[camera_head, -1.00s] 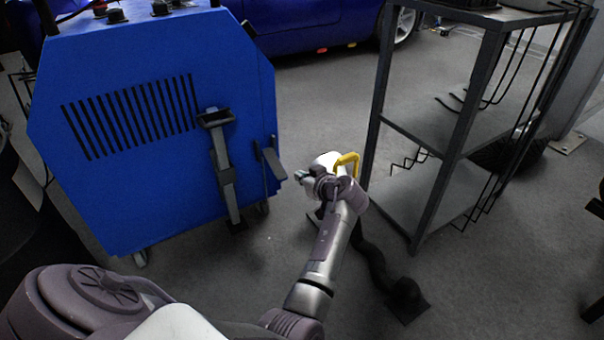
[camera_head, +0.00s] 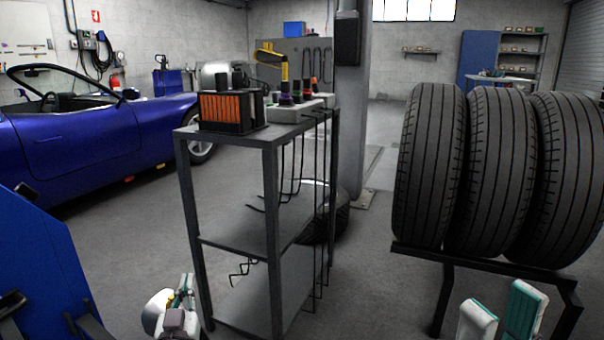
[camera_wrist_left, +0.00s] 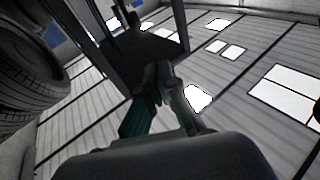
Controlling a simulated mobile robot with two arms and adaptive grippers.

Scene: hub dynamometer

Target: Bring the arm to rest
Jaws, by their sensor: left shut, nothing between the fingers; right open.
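My left gripper (camera_head: 184,284) shows at the lower edge of the head view, in front of the shelf's left leg. It is shut and empty. Its fingertips also show together in the left wrist view (camera_wrist_left: 161,80), with nothing between them. My right gripper (camera_head: 501,308) shows at the lower right of the head view, in front of the tyre stand. Its two white and teal fingers are apart, with nothing seen between them. Most of both arms is outside the head view.
A dark metal shelf (camera_head: 240,235) stands in the middle, carrying an orange-black box (camera_head: 233,110) and a yellow tool (camera_head: 274,58). Three tyres (camera_head: 490,175) sit on a stand at right. A blue cabinet (camera_head: 38,270) is at lower left, a blue car (camera_head: 90,135) behind.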

